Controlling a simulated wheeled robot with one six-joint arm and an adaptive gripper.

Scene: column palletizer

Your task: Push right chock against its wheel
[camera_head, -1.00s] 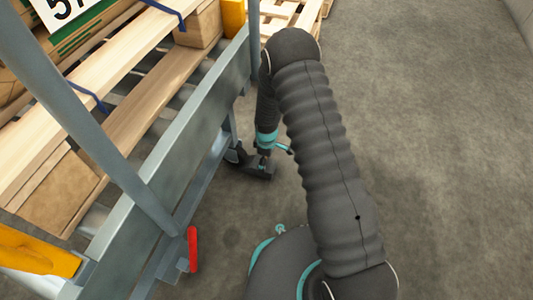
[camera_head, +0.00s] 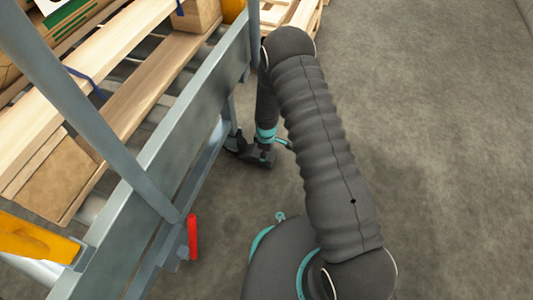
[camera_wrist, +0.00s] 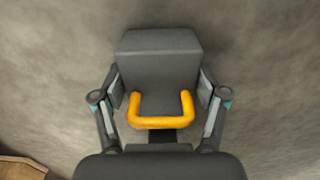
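The right chock is a dark grey block (camera_wrist: 160,45) with a yellow U-shaped handle (camera_wrist: 160,122). In the wrist view it lies between the two fingers of my gripper (camera_wrist: 160,95), whose pads lie against its sides. In the head view the chock (camera_head: 262,158) rests on the floor below my gripper, just right of a dark wheel (camera_head: 235,140) under the cart's near corner post. Chock and wheel look very close; I cannot tell whether they touch. The chock's far side is partly hidden by my arm.
A grey metal cart (camera_head: 170,155) with rollers carries lumber and cardboard boxes along the left. A red lever (camera_head: 193,237) sticks out at its lower side. A wooden pallet (camera_head: 290,15) lies at the top. The concrete floor (camera_head: 440,130) on the right is clear.

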